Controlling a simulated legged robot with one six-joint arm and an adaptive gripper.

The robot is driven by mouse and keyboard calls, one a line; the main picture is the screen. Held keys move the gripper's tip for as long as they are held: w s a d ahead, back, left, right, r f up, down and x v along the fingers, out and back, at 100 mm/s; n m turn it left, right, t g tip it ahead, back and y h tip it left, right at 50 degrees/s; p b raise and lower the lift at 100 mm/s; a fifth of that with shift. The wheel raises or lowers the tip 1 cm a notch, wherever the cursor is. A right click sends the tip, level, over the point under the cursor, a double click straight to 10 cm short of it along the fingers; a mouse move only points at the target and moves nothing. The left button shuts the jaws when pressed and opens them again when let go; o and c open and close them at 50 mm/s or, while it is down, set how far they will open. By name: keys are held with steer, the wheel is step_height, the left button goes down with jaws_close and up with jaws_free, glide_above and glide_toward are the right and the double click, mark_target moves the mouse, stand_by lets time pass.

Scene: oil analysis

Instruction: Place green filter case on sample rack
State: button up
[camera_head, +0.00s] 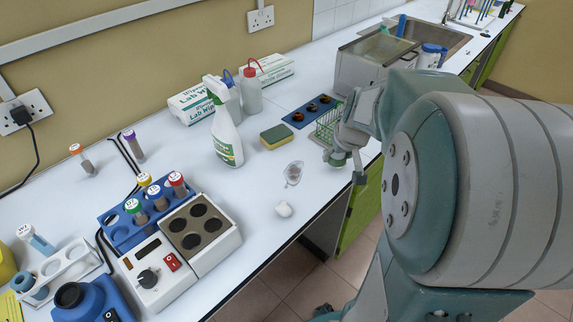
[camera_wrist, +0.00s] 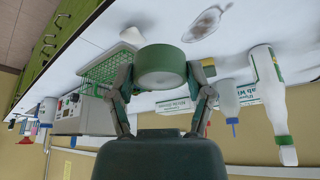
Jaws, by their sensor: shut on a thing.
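The green filter case (camera_wrist: 161,67) is a round green piece with a pale face, seen close up in the wrist view. My gripper (camera_wrist: 162,84) is shut on it, with one finger on each side. In the head view my gripper (camera_head: 345,162) is over the bench's front edge, and I cannot clearly make out the case there. A green wire rack (camera_head: 325,123) stands on the bench just behind my gripper, partly hidden by it. It also shows in the wrist view (camera_wrist: 101,70), left of the case and partly covered by a finger.
A blue plate (camera_head: 291,122) with dark round pieces lies left of the wire rack. A sponge (camera_head: 276,136), a spray bottle (camera_head: 227,137), a clear piece (camera_head: 293,173) and a small white piece (camera_head: 283,209) are nearby. A blue vial rack (camera_head: 122,232) stands farther left.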

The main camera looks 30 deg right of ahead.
steer(key=w+a+f, duration=0.4)
steer(key=w+a, duration=0.1)
steer(key=w, duration=0.3)
glide_above(290, 172)
steer(key=s, duration=0.2)
steer(key=f, duration=0.5)
steer(key=shift+w, duration=0.25)
steer(key=shift+w+f, duration=0.15)
steer(key=shift+f, duration=0.8)
steer(key=shift+w+f, duration=0.1)
steer(key=shift+f, duration=0.8)
steer(key=shift+f, duration=0.1)
steer(key=o, duration=0.9)
steer(key=shift+o, duration=0.2)
